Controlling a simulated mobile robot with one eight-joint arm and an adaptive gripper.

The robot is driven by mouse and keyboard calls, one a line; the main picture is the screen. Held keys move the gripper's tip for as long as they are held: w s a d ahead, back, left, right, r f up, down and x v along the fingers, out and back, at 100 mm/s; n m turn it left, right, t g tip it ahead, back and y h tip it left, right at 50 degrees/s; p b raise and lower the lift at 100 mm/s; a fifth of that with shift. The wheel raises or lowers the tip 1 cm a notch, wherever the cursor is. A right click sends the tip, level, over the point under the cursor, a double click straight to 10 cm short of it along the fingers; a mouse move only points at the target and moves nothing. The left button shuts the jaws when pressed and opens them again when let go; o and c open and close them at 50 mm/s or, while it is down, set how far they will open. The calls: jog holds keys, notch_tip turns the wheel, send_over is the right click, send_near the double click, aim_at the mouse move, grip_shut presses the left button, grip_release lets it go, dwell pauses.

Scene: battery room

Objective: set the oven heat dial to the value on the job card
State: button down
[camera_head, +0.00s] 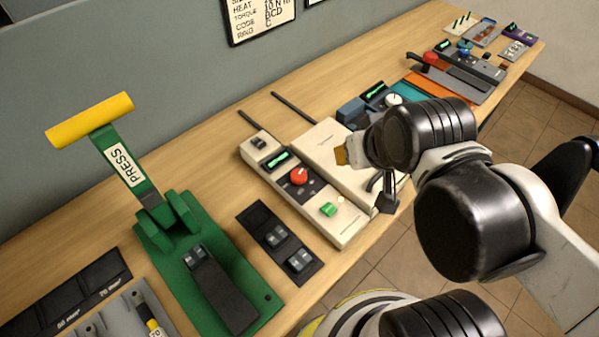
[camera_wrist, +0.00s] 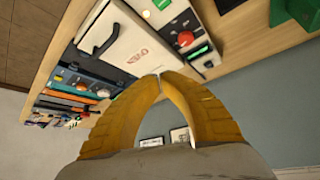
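The oven is a cream box with a dark handle (camera_head: 335,150); its lid lettering shows in the wrist view (camera_wrist: 135,50). A cream control panel (camera_head: 330,228) stands beside it with a red dial (camera_head: 299,176), a lit green display (camera_head: 278,158) and a green button (camera_head: 328,209). The red dial also shows in the wrist view (camera_wrist: 185,39); its setting is too small to read. The job card (camera_head: 258,18) hangs on the wall, its top cut off; the heat value is unclear. My gripper (camera_head: 341,155) is above the oven, apart from the dial, its ochre fingertips together and empty (camera_wrist: 159,76).
A green press (camera_head: 205,265) with a yellow handle stands at the left. A black tray with switches (camera_head: 280,242) lies between press and panel. Several devices, including a white dial (camera_head: 394,99) and a red-knobbed lever (camera_head: 429,57), fill the far bench. The wall runs behind.

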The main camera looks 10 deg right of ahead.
jog(key=c, duration=1.5)
grip_release()
jog(key=o, duration=0.6)
jog(key=shift+w+a+r+n, duration=0.1)
jog(key=shift+w+a+n, duration=0.15)
jog(key=shift+n, duration=0.25)
jog(key=shift+c, duration=0.2)
jog(key=n+g, duration=0.7)
jog(key=n, duration=1.3)
send_over(298, 175)
notch_tip(298, 175, down, 8)
notch_tip(298, 175, down, 10)
jog(key=b, duration=0.3)
jog(key=shift+b, duration=0.35)
jog(key=shift+c, duration=0.4)
jog(key=c, duration=1.1)
